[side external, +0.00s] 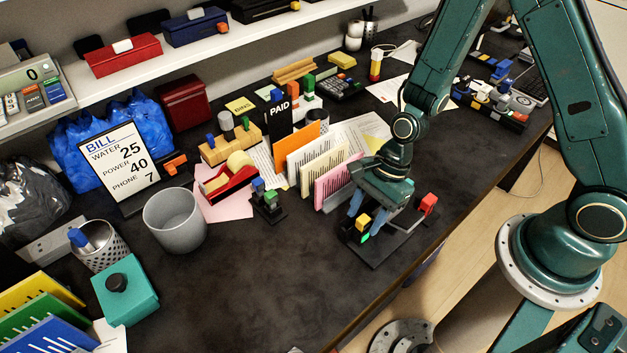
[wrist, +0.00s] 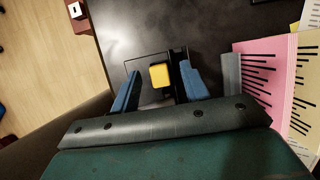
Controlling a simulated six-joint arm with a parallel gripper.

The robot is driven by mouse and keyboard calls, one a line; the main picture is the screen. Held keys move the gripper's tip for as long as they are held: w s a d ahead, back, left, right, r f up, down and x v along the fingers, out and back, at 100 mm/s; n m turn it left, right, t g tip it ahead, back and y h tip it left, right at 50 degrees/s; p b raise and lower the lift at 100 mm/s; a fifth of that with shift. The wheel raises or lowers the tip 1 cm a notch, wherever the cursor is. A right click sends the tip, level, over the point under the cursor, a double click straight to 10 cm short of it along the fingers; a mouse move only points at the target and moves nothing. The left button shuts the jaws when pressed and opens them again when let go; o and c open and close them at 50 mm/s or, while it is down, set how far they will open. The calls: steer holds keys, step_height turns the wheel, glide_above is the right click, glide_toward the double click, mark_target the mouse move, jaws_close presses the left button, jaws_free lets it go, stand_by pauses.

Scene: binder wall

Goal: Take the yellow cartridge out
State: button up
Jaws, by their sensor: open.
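The yellow cartridge (side external: 363,221) sits upright in a dark holder on a black base plate (side external: 377,253), near the front edge of the desk. A green patch shows just below it. In the wrist view the yellow cartridge (wrist: 160,76) lies between my two blue fingers, with a gap on each side. My gripper (side external: 371,209) is open and hangs over the holder; in the wrist view its fingers (wrist: 160,88) stand apart. I cannot tell how deep the cartridge sits in the holder.
A red block (side external: 429,203) stands on the right of the base plate. Pink paper (side external: 335,186) and other upright sheets stand just behind. A small stand with coloured blocks (side external: 267,196) is to the left. The desk's front left is mostly clear.

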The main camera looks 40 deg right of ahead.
mark_target(366, 217)
stand_by(0.4)
jaws_close()
steer(key=shift+r, duration=0.2)
step_height(366, 217, up, 20)
steer(key=shift+f, duration=0.15)
stand_by(0.9)
stand_by(0.5)
